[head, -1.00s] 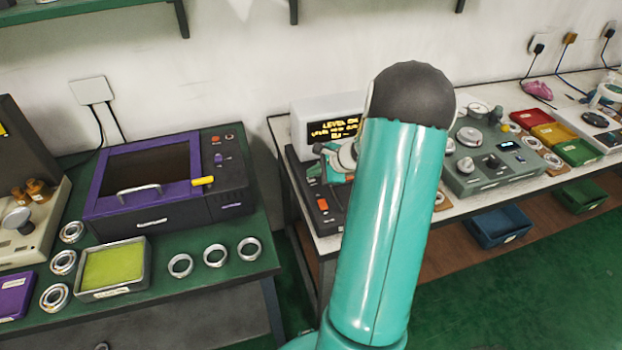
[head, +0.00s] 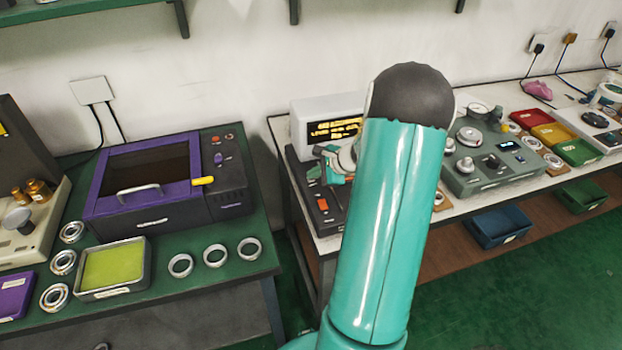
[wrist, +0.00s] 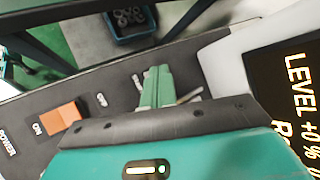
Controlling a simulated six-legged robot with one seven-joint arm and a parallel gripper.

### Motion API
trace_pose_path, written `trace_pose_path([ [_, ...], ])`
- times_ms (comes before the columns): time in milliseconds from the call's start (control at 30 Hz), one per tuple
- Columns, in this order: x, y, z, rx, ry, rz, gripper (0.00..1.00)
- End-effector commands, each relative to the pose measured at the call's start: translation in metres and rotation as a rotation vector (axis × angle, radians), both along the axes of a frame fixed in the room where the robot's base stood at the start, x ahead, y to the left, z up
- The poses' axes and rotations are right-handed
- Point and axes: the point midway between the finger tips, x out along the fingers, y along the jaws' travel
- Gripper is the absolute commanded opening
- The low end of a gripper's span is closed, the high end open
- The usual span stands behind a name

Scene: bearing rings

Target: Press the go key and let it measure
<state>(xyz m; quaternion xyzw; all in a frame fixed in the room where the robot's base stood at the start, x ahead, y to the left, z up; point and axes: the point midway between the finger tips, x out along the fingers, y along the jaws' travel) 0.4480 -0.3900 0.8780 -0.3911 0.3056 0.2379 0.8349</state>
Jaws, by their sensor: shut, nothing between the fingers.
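The measuring machine's black panel (wrist: 30,105) is below my gripper in the wrist view. It has an orange rocker switch (wrist: 62,117) beside the printed words POWER, ON and OFF. My gripper (wrist: 157,80) is shut and empty, its green fingers together over the panel, past the OFF mark. Small metal levers show beside the fingers. I cannot make out the go key; the fingers and wrist cover part of the panel. Whether the fingertips touch the panel is unclear. The lit display (head: 335,130) stands behind the panel; in the wrist view its screen (wrist: 290,80) reads LEVEL +0%, partly cut off.
My arm hides much of the right bench. A grey-green instrument (head: 495,165) stands there, with red, yellow and green trays behind it. The left bench holds a purple-framed machine (head: 150,175), a yellow-green pad tray (head: 112,268) and several metal rings. Blue bin (head: 498,227) sits below.

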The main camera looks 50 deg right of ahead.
Motion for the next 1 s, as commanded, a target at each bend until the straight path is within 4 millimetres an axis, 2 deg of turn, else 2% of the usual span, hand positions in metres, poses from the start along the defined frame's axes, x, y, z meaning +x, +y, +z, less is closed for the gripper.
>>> trace_pose_path([
  [267, 0.0, 0.0, 0.001, -0.001, 0.001, -0.001, 0.0],
  [533, 0.0, 0.0, 0.013, -0.001, 0.0, 0.001, 0.0],
  [867, 0.0, 0.0, 0.015, 0.0, 0.0, 0.0, 0.0],
  [1000, 0.0, 0.0, 0.021, -0.001, 0.0, 0.0, 0.0],
])
